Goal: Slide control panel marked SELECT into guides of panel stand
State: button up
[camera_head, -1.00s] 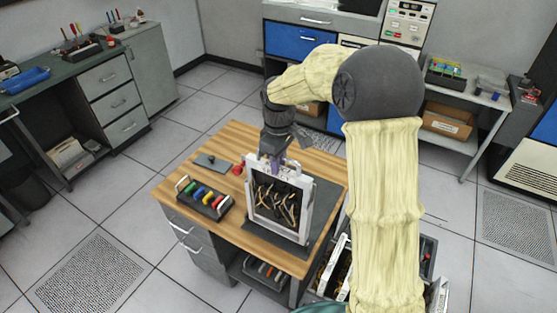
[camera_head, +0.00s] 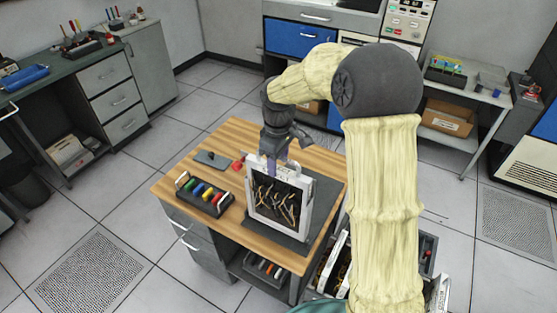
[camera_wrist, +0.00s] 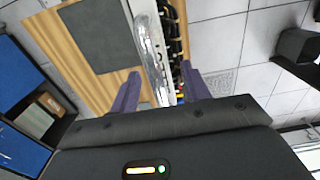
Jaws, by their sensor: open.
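A white-framed panel (camera_head: 307,207) with loose wiring on its open face stands near upright on the wooden desktop, at a dark grey base plate (camera_head: 323,190). No SELECT lettering is readable. The stand's guides cannot be told apart from the frame, so how far the panel is seated is unclear. My gripper (camera_head: 271,168) is at the panel's top edge. In the wrist view my gripper (camera_wrist: 160,92) is open, its purple fingers on either side of a shiny metal handle (camera_wrist: 152,55) along the panel's edge, with visible gaps between.
A black rack of coloured-handled items (camera_head: 204,195) sits on the desk, left of the panel. Behind it are a small grey plate (camera_head: 212,160) and a red object (camera_head: 238,163). The wooden desktop (camera_head: 240,135) is bare at the back left.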

notch_tip(320, 180, up, 17)
jog(key=b, duration=0.1)
jog(key=shift+r+b, duration=0.2)
jog(key=shift+b, duration=0.1)
dwell(1.0)
jog(key=s+d+f+m+t, duration=0.1)
jog(key=s+d+f+m, duration=0.4)
jog(key=s+f, duration=0.4)
jog(key=s+d+f+m+t, duration=0.1)
jog(key=s+d+f+m, duration=0.5)
jog(key=s+f, duration=0.4)
jog(key=shift+f+t, duration=0.3)
jog(key=shift+f, duration=0.1)
jog(key=shift+s, duration=0.1)
jog(key=shift+c, duration=0.2)
jog(key=shift+c, duration=1)
